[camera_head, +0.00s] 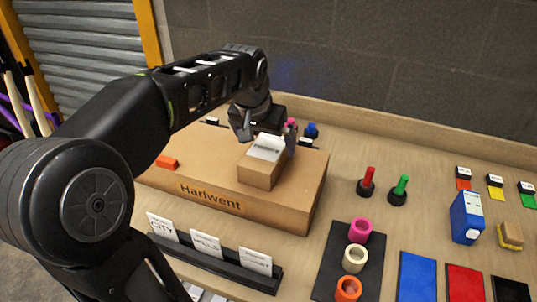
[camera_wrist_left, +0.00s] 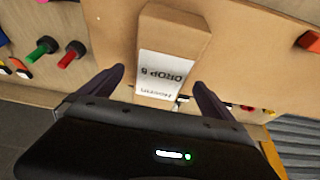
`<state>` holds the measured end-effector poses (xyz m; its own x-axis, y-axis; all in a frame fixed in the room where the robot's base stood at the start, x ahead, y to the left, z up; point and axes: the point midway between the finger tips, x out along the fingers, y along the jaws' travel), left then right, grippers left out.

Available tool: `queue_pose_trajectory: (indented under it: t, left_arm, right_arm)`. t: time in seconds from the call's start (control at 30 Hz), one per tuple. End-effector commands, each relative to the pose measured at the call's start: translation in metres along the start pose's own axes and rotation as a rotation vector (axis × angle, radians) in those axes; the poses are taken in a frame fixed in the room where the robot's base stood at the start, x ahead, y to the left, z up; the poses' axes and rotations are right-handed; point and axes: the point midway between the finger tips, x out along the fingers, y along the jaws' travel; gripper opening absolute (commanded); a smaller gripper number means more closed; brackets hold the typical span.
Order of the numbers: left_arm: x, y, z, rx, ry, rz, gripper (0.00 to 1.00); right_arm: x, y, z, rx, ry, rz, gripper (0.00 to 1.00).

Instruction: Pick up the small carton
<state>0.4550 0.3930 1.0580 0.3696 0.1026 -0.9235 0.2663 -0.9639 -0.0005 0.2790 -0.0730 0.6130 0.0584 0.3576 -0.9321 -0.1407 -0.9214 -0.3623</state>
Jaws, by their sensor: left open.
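The small carton (camera_head: 259,169) is a brown box with a white label on top. It sits on the large flat "Harlwent" box (camera_head: 290,207) on the bench. My left gripper (camera_head: 268,138) is open at the carton's far end, with one finger on each side. In the left wrist view the open fingertips (camera_wrist_left: 158,80) flank the labelled end; whether they touch it I cannot tell. My right gripper is not seen.
An orange block (camera_head: 167,162) lies on the large box. A card rack (camera_head: 240,272) stands in front. To the right are red (camera_head: 367,184) and green (camera_head: 399,192) pegs, coloured rings on a dark mat (camera_head: 371,263), and a blue box (camera_head: 466,218). A wall stands behind the bench.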

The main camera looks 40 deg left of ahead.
Motion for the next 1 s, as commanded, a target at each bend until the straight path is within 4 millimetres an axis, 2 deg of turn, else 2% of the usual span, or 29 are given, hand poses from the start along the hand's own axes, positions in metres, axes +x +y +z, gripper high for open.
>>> queue_pose_trajectory:
  t: [0.3,0.4,1.0]
  left_arm:
    - [0.041,-0.002,0.0,0.0,-0.004,0.001,1.0]
    - [0.049,-0.001,0.0,-0.001,-0.002,0.002,1.0]
    - [0.05,-0.001,-0.001,0.0,0.0,0.001,1.0]
  right_arm:
    - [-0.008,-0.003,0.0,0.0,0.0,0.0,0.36]
    - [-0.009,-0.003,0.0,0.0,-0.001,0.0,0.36]
    - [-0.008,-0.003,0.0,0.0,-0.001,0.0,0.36]
